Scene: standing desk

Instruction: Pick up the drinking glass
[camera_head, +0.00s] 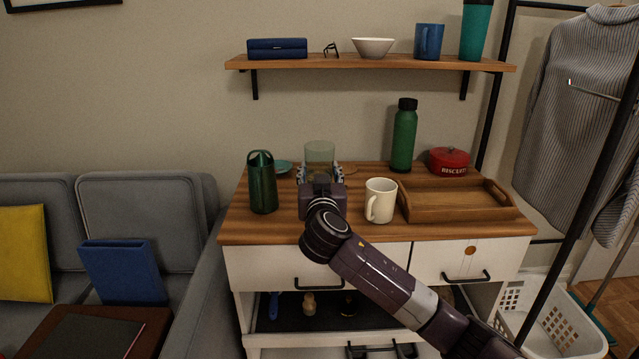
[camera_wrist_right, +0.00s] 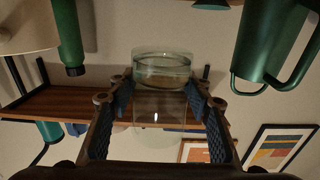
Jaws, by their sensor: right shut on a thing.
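The drinking glass (camera_head: 320,152) is clear with a faint greenish tint and stands upright toward the back of the wooden top. My right gripper (camera_head: 320,177) reaches it from the front, with one finger on each side, and is shut on it. In the right wrist view, which looks upside down, the glass (camera_wrist_right: 160,72) sits between the two blue-padded fingers (camera_wrist_right: 160,98). The gripper hides the glass's lower part in the head view, so I cannot tell whether its base touches the top. My left gripper is not in view.
A dark green jug (camera_head: 262,184) stands left of my gripper, and a cream mug (camera_head: 381,201) stands close on its right. A teal dish (camera_head: 283,167) lies behind. A wooden tray (camera_head: 460,208), green bottle (camera_head: 403,138) and red tin (camera_head: 448,161) are farther right. A shelf (camera_head: 370,63) hangs above.

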